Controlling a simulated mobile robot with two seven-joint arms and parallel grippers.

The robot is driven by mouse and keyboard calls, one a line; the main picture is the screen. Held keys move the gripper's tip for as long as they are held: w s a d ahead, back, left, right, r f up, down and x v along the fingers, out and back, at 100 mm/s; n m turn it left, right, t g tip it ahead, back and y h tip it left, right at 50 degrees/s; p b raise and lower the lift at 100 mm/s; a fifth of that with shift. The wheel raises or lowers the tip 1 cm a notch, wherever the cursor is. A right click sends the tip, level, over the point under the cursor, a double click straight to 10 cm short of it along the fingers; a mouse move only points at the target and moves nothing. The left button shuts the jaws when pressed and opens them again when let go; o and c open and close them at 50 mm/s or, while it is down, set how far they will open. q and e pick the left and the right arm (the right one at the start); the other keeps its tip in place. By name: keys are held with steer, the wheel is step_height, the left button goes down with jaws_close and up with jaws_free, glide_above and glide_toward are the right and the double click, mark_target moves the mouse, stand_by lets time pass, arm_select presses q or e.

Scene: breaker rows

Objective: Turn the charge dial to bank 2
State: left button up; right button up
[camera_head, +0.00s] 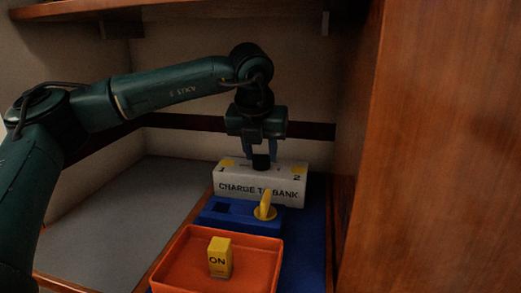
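The white charge box (230,198) reads "CHARGE TO BANK", with 1 at its left end and 2 at its right end, each beside a yellow patch. Its black dial (261,163) is at the middle of the top. The dial's pointing direction is too small and dark to read. My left gripper (260,156) points down over the dial, its two blue fingers apart, one on each side of it. I see no clear contact between fingers and dial. My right gripper is not in view.
In front of the box, a blue block (225,216) holds a yellow lever-like piece (265,206). Nearer is an orange tray (180,265) with a yellow "ON" block (220,258) in it. A wooden wall (440,150) closes the right side; a shelf (200,7) is above. The grey surface at left is clear.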

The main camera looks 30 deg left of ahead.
arm_select(q)
steer(key=c, duration=0.4)
